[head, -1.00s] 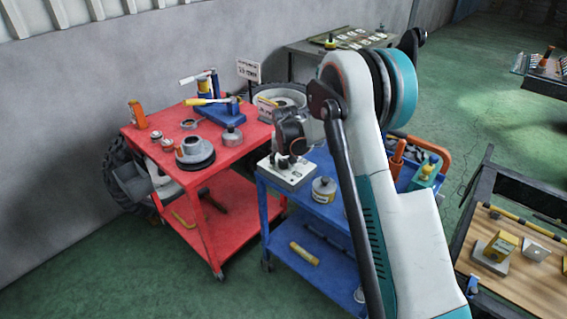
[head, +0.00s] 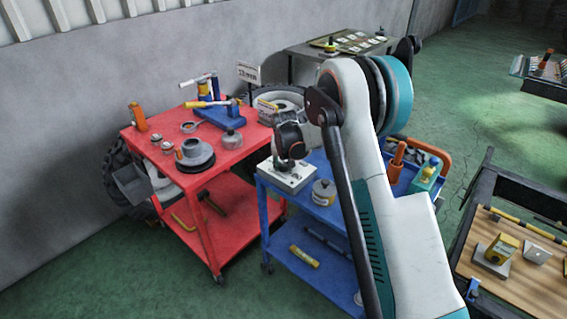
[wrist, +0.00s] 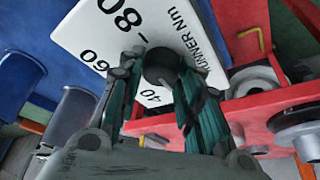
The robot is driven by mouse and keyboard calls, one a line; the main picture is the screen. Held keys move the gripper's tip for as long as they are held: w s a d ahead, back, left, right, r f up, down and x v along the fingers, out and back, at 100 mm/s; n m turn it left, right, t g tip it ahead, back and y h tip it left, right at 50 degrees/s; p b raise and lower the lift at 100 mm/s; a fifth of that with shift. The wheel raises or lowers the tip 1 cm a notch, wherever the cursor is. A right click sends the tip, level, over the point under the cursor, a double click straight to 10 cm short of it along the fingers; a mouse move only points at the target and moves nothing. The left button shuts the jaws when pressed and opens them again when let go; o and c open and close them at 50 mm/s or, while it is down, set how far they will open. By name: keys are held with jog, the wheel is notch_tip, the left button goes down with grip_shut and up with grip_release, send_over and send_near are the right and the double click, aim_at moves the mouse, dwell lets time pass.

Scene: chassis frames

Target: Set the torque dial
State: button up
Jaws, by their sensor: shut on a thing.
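The torque dial is a black round knob (wrist: 162,64) on a white plate (wrist: 105,32) with the marks 40, 60 and 80 and lettering ending in "Nm". In the head view the dial's white box (head: 287,181) stands on the blue cart's top, at its left end. My gripper (wrist: 160,85) is shut on the knob, one teal-padded finger on each side. In the head view my gripper (head: 291,165) is directly above the box, and the wrist hides the knob. I cannot make out a pointer on the knob.
A tin (head: 324,192) stands on the blue cart (head: 268,206) close to the box. A wooden-topped bench (head: 510,291) is at the right.

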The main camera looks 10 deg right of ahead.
jog(key=m+h, duration=0.1)
jog(key=m, duration=0.2)
jog(key=m+g+h, duration=0.1)
jog(key=m, duration=0.2)
jog(key=shift+w+a, duration=0.1)
jog(key=shift+a, duration=0.1)
jog(key=m+g, duration=0.1)
jog(key=m, duration=0.1)
jog(key=m+g+h, duration=0.1)
jog(key=m, duration=0.2)
jog(key=shift+w, duration=0.1)
jog(key=shift+m, duration=0.3)
jog(key=o, duration=1)
jog(key=shift+a, duration=0.1)
jog(key=v, duration=1.2)
jog(key=shift+a, duration=0.15)
